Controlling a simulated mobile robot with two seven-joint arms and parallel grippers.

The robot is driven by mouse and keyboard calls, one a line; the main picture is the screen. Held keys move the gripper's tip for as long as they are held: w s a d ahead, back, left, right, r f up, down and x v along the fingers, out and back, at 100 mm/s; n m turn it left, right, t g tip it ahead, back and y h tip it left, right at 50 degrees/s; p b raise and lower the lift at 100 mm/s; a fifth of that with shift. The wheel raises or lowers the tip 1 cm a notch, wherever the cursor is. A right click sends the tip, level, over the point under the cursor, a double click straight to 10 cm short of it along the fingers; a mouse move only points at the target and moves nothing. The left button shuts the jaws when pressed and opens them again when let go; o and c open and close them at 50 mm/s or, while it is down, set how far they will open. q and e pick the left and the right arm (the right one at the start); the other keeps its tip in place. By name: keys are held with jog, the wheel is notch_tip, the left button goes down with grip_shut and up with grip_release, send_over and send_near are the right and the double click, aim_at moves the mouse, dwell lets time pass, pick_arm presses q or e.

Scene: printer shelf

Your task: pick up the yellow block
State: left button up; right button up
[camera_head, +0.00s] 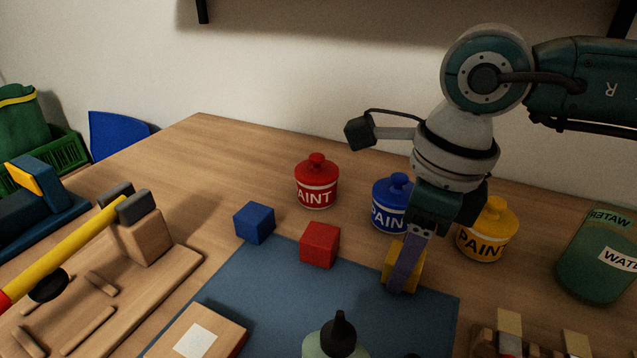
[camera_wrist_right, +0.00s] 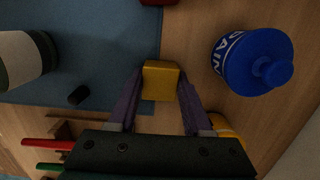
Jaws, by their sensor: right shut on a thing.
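The yellow block (camera_head: 417,270) is at the right end of the blue mat (camera_head: 270,290), partly hidden by my right gripper's finger in the head view. My right gripper (camera_head: 402,280) reaches down over it and is shut on it. In the right wrist view the yellow block (camera_wrist_right: 161,80) sits between the two purple fingertips of the right gripper (camera_wrist_right: 160,92). I cannot tell whether the block is touching the mat or just above it. My left gripper is not in view.
A blue paint pot (camera_head: 389,214) and a yellow paint pot (camera_head: 487,237) stand close behind the right gripper. A red block (camera_head: 320,245), a blue block (camera_head: 254,222) and a red paint pot (camera_head: 317,183) are to its left. A green water container (camera_head: 590,265) stands at the right.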

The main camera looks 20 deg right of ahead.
grip_shut()
jog(key=shift+r, duration=0.1)
